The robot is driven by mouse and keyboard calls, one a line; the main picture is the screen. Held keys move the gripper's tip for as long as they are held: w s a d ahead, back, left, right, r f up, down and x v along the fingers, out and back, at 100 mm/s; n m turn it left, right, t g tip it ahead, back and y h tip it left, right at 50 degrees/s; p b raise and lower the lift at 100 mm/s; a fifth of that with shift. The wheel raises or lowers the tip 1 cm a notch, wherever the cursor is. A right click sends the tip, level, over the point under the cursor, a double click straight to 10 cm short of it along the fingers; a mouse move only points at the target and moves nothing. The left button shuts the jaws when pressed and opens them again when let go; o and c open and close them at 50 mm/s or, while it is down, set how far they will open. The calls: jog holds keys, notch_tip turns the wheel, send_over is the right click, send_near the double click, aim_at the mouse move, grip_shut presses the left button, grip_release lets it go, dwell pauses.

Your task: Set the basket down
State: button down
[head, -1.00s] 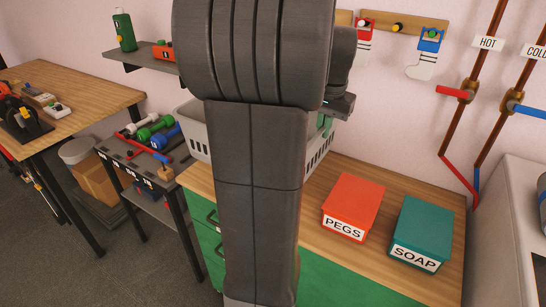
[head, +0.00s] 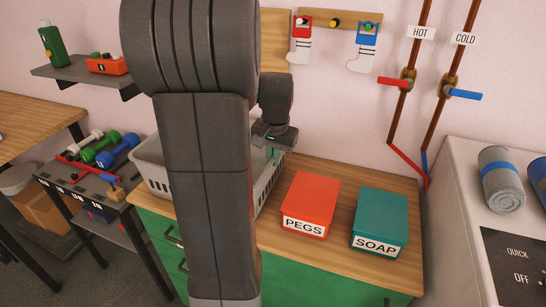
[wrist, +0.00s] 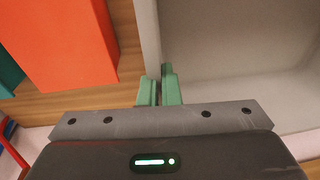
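The basket (head: 152,165) is pale grey with slotted sides. It is at the left end of the wooden counter (head: 340,171), left of the red box. My arm hides its middle, and I cannot tell whether its base touches the counter everywhere. My gripper (head: 273,153) is at the basket's right side. In the wrist view, the green fingers of my gripper (wrist: 159,80) are close together on either side of the basket's wall (wrist: 149,32), closed on its rim. The inside of the basket that shows is empty.
A red PEGS box (head: 312,200) and a teal SOAP box (head: 382,215) stand on the counter to the right. A dark rack (head: 90,180) with dumbbells stands left. Hot and cold pipes (head: 410,73) run down the wall. A white machine (head: 475,215) is at the far right.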

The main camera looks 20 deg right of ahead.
jog(key=c, duration=1.6)
grip_release()
jog(key=shift+f, duration=0.1)
jog(key=shift+c, duration=0.2)
notch_tip(320, 180, up, 12)
jog(key=s, duration=0.1)
jog(key=shift+s, duration=0.4)
